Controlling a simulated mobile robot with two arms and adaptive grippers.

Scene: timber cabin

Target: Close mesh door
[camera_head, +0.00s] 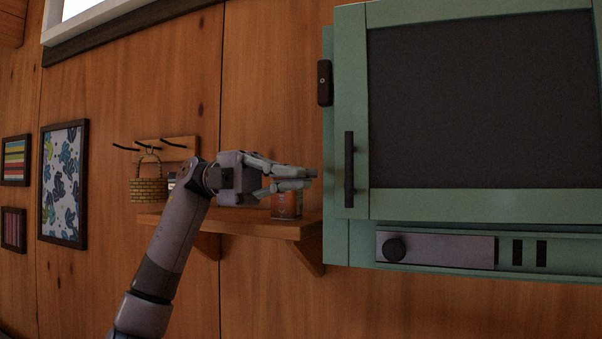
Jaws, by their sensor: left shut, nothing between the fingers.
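The mesh door (480,105) has a green frame and a dark panel, and sits on the front of a green wall cabinet (360,246) at the right. It lies over or close to the cabinet front; I cannot tell whether a small gap is left. A black vertical handle (349,169) is on the door's left frame. My left gripper (314,178) is shut and empty, its fingers pointing right toward the cabinet's left side. In the picture its tips end a little left of the handle. My right gripper is not in view.
A wooden shelf (235,226) on the wall holds a small reddish tin (286,205), partly behind my gripper. A wicker basket (149,189) hangs from a hook rack. A black latch (324,83) and a panel with a knob (394,249) are on the cabinet.

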